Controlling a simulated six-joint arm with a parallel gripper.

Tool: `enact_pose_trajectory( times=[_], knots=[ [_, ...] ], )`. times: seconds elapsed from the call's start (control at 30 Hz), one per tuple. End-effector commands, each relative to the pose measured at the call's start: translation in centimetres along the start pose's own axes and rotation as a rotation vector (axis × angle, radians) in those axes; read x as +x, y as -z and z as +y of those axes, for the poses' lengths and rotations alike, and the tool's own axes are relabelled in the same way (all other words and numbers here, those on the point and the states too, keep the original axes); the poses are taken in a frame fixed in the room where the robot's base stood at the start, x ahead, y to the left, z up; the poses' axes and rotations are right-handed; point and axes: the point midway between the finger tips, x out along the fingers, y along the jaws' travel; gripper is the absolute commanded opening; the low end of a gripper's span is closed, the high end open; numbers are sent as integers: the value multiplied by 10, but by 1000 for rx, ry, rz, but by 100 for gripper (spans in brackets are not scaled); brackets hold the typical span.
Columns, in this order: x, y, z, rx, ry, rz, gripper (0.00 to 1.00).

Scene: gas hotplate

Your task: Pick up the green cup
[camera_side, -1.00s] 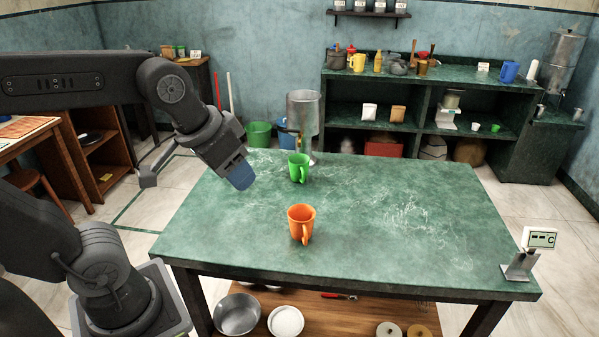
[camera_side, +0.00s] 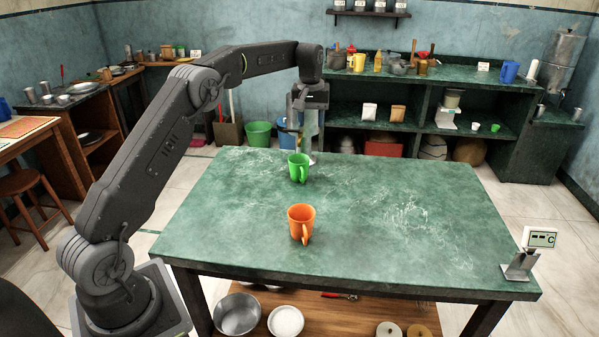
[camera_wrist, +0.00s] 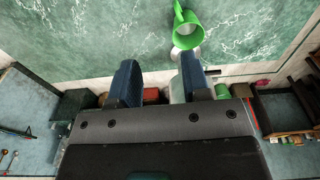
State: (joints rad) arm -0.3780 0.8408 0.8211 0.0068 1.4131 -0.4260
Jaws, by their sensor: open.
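The green cup (camera_side: 299,168) stands upright near the back edge of the green table, its handle toward the front right. My gripper (camera_side: 307,137) is just behind and above the cup in the side view, pointing down, with its fingertips partly hidden behind the cup. In the wrist view the gripper (camera_wrist: 160,80) is open, its two blue fingers apart with nothing between them. The green cup (camera_wrist: 186,30) lies ahead of the fingertips there, apart from them and a little right of centre.
An orange cup (camera_side: 301,222) stands in front of the green one on the table (camera_side: 400,185). A small temperature display (camera_side: 539,240) is at the front right corner. A metal container (camera_side: 312,128) stands behind my gripper. The table's right half is largely clear.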

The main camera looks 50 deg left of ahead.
Motion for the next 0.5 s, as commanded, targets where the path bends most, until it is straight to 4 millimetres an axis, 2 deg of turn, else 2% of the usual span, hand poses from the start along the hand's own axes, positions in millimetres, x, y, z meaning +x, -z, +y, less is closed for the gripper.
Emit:
enact_pose_trajectory(
  times=[0.03, 0.2, 0.5],
  knots=[
    [21, 13, -6, -33, 10, -19, 43],
    [60, 35, -20, -110, 28, -52, 43],
    [95, 39, -26, -137, 37, -67, 43]
  ],
)
